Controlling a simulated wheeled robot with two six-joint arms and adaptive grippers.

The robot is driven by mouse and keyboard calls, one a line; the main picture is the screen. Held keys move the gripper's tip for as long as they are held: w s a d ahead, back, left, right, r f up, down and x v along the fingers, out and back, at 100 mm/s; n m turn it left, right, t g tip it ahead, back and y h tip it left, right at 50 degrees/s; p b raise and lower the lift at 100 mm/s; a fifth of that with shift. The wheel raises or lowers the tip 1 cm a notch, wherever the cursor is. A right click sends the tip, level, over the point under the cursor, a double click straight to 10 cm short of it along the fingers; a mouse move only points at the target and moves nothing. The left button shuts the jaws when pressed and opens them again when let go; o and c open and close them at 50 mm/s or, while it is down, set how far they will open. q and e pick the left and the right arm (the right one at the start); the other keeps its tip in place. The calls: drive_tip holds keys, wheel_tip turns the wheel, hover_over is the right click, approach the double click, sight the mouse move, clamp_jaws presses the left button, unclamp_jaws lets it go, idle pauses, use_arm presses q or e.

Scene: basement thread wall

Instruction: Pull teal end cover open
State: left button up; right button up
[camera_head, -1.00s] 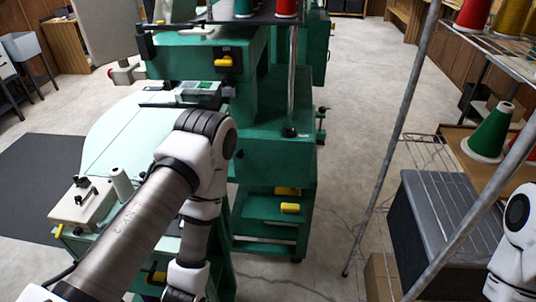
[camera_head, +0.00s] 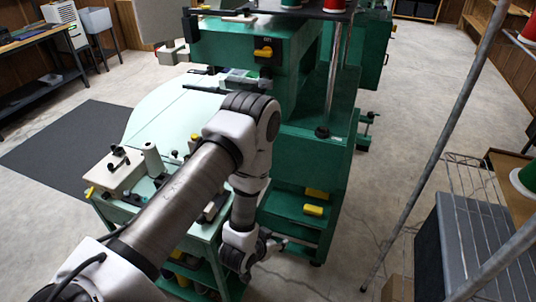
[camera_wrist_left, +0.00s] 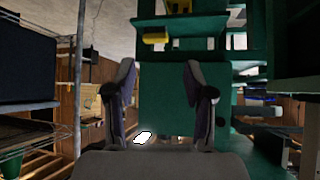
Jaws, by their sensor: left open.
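The teal end cover (camera_head: 310,160) appears to be the flat green panel at the end of the machine, in the middle of the head view. It looks closed, but its edges are hard to make out. My left gripper (camera_head: 270,245) hangs low beside the machine's lower shelves, left of the yellow handles. In the left wrist view my left gripper (camera_wrist_left: 160,85) has its two fingers apart with nothing between them. A green panel (camera_wrist_left: 165,95) stands beyond the fingers, and a yellow handle (camera_wrist_left: 155,37) shows above them. My right gripper is out of view.
Yellow handles (camera_head: 313,210) sit low on the machine, another (camera_head: 264,52) higher. The pale table (camera_head: 150,115) stands left. A wire rack post (camera_head: 440,140) and grey bin (camera_head: 478,245) stand right. Open floor (camera_head: 385,160) lies between machine and rack.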

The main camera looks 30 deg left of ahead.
use_arm(q)
drive_tip(key=w+a+r+n+t+y+b, duration=0.1)
drive_tip(key=w+a+r+t, duration=0.3)
drive_tip(key=w+a, duration=0.4)
drive_tip(key=w+a+r+n+t+y+b, duration=0.1)
drive_tip(key=w+a+r+t+y+b, duration=0.1)
drive_tip(key=w+a+r, duration=0.3)
drive_tip(key=w+a+t+y, duration=0.1)
drive_tip(key=w+a, duration=0.3)
drive_tip(key=w, duration=0.5)
drive_tip(key=shift+w+a+r+n+t, duration=0.15)
drive_tip(key=shift+w+a+n+t, duration=0.1)
drive_tip(key=shift+n+t, duration=0.15)
drive_tip(key=shift+d, duration=0.1)
drive_tip(key=shift+c, duration=0.7)
drive_tip(key=shift+s, duration=0.1)
clamp_jaws()
